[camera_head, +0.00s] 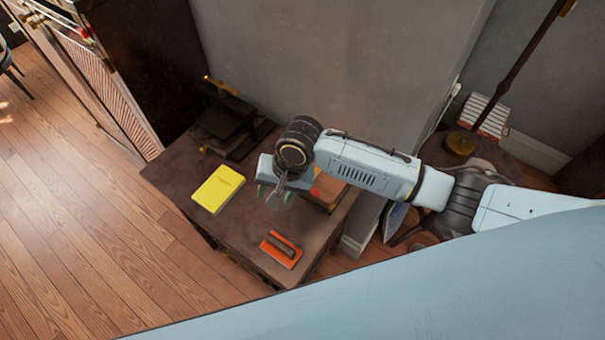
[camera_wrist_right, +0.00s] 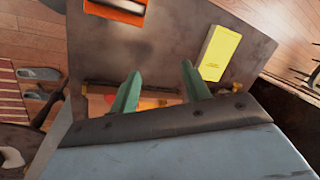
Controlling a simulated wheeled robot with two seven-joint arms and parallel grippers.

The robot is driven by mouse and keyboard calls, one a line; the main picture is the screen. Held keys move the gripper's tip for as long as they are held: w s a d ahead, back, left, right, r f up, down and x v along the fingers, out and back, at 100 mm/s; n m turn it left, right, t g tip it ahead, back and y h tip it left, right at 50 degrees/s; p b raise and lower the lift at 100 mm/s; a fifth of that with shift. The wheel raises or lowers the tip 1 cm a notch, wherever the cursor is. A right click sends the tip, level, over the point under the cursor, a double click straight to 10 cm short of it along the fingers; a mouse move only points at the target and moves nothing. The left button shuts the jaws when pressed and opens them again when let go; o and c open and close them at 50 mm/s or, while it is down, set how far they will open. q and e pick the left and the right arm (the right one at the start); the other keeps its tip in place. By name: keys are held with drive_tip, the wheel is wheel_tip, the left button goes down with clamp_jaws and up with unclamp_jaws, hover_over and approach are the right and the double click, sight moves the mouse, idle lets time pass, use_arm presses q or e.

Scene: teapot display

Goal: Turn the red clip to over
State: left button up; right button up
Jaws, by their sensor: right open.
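A red-orange flat piece with a dark bar on top (camera_head: 281,249) lies on the table near its front corner. It also shows at the top edge of the right wrist view (camera_wrist_right: 118,10), partly cut off. It is the thing most like a red clip, but I cannot tell for sure. My right gripper (camera_head: 275,195) is above the table, behind and apart from this piece. In the right wrist view its two green fingers (camera_wrist_right: 160,70) are spread, with nothing held between them. My left gripper is not in view.
A dark table (camera_head: 235,240) carries a yellow book (camera_head: 217,189) on the left and a dark stand (camera_head: 228,120) at the back. A wooden tray with red and yellow contents (camera_head: 328,188) is partly hidden by my right arm. A grey wall stands behind.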

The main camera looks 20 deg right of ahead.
drive_tip(key=w+d+r+m+g+h, duration=0.1)
drive_tip(key=w+d+r+m+h, duration=0.2)
drive_tip(key=w+d+r+m, duration=0.4)
drive_tip(key=shift+n, duration=0.4)
drive_tip(key=f, duration=0.4)
drive_tip(key=f+b, duration=0.1)
drive_tip(key=f, duration=0.4)
drive_tip(key=s+d+f, duration=0.1)
drive_tip(key=f, duration=0.3)
drive_tip(key=shift+s+f, duration=0.1)
drive_tip(key=shift+f, duration=0.1)
